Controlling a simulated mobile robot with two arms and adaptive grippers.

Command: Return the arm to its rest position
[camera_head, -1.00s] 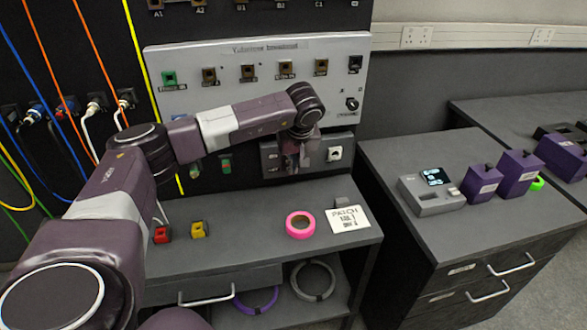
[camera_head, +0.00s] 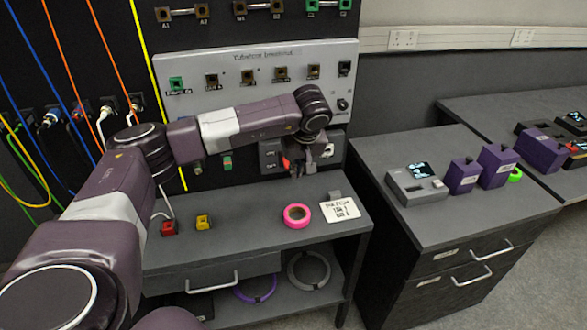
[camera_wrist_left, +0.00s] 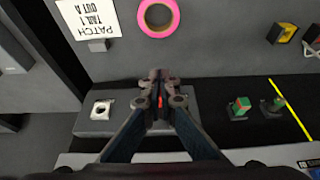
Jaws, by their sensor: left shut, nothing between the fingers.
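My left arm reaches in from the left of the head view, in front of the wall panel. Its left gripper (camera_head: 297,168) points down in front of a grey switch box (camera_head: 270,156) below the panel and above the bench's back edge. In the left wrist view the left gripper's (camera_wrist_left: 160,98) fingers are together and empty. A small red spot shows between or behind them. Whether the fingers touch the box cannot be told. My right gripper is in neither view.
The bench (camera_head: 250,222) below holds a pink tape roll (camera_head: 297,216), a white note card (camera_head: 340,209), a red block (camera_head: 168,228) and a yellow block (camera_head: 204,222). Cables hang at the left. A side cabinet (camera_head: 480,215) with a grey meter (camera_head: 416,186) stands at the right.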

